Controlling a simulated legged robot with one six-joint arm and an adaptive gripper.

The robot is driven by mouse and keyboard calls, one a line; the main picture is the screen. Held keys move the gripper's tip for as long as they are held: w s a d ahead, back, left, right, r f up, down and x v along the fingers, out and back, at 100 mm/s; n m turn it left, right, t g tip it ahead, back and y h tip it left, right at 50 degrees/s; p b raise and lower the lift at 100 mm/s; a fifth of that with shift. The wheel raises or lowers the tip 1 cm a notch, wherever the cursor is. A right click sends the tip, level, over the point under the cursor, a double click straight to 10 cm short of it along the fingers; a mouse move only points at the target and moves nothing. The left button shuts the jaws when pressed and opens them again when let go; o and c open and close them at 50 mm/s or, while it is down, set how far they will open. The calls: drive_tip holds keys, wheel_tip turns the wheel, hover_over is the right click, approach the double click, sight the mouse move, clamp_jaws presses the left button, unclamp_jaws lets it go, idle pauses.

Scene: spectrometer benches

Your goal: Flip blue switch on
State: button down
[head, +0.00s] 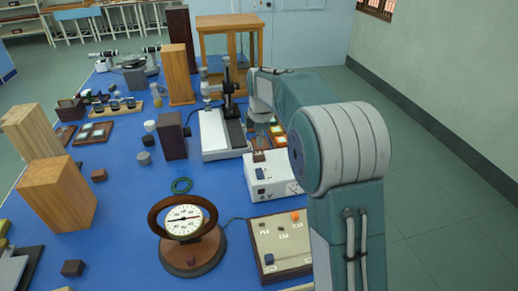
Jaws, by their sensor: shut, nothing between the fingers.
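A white box (283,190) marked "6 V" stands on the blue bench at the right of centre. A small blue switch (260,174) sits on its top near the left side; its on or off position is too small to tell. My gripper (262,143) points down just behind the box, shut and empty. It is beyond the switch in the picture and looks apart from it. My arm hides the right part of the box.
A beige panel (262,236) with an orange knob lies in front of the box. A round dial meter (185,222) stands to the left. A microscope stand (214,138) is left of my gripper. Wooden blocks stand on the far left. The blue bench top (145,190) is partly clear.

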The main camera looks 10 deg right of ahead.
sight(259, 173)
drive_tip(key=f, duration=0.4)
drive_tip(key=w+f, duration=0.1)
drive_tip(key=f, duration=0.7)
drive_tip(key=shift+w+f, duration=0.1)
drive_tip(key=shift+w, duration=0.2)
drive_tip(key=shift+f, duration=0.2)
drive_tip(key=shift+s+r, duration=0.25)
drive_tip(key=shift+s, duration=0.45)
